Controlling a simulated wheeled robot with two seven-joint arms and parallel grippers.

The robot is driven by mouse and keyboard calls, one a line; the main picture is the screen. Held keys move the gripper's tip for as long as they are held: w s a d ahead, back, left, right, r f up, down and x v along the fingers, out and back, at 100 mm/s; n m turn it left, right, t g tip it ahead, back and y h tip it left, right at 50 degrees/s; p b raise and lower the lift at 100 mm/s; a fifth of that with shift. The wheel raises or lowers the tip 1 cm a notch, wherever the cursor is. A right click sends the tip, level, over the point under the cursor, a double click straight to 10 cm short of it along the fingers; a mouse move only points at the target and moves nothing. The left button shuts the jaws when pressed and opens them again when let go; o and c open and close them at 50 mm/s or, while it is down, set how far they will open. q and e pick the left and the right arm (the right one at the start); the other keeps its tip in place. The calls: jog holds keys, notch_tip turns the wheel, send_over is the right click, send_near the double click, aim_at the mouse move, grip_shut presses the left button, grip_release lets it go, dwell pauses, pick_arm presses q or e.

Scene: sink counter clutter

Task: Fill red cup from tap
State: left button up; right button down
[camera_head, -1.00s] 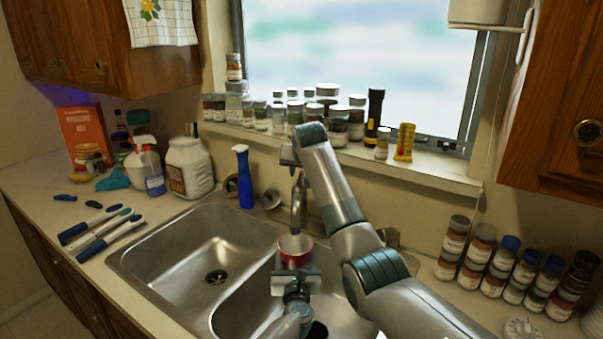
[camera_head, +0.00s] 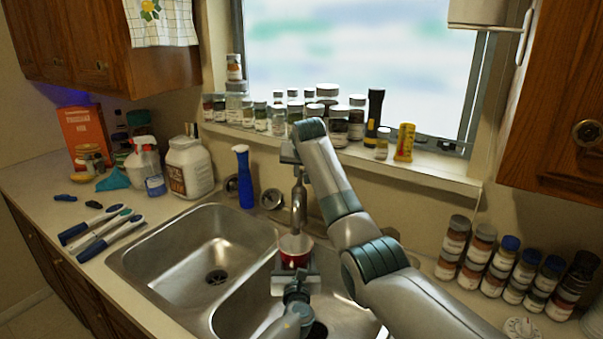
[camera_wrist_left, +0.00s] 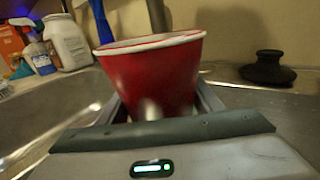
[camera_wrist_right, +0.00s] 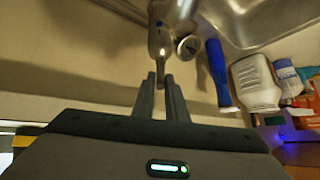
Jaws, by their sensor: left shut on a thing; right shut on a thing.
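The red cup (camera_head: 294,260), white inside with a white rim, is upright over the right sink basin, below the spout of the metal tap (camera_head: 299,205). My left gripper (camera_head: 293,272) is shut on the cup from the near side. In the left wrist view, the red cup (camera_wrist_left: 155,80) sits between the fingers, with the tap partly hidden behind it. My right gripper (camera_head: 290,154) is above the tap. In the right wrist view its fingers (camera_wrist_right: 161,80) are close together at the tap's handle (camera_wrist_right: 160,52). I cannot make out a water stream or the level in the cup.
The left basin (camera_head: 190,255) is empty. Jars and a flashlight (camera_head: 373,115) line the sill. Several spice jars (camera_head: 480,255) stand at right. Brushes (camera_head: 95,230) lie on the left counter.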

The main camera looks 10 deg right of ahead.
jog(key=shift+w+r+g, duration=0.3)
jog(key=shift+w+g, duration=0.2)
jog(key=shift+g, duration=0.1)
jog(key=c, duration=1.8)
grip_release()
jog(key=shift+o, duration=0.2)
jog(key=shift+s+r, duration=0.1)
jog(key=d+v, duration=0.1)
jog(key=v, duration=1)
jog(key=shift+s+a+r, duration=0.2)
jog(key=shift+a+r, duration=0.1)
jog(key=shift+a, duration=0.15)
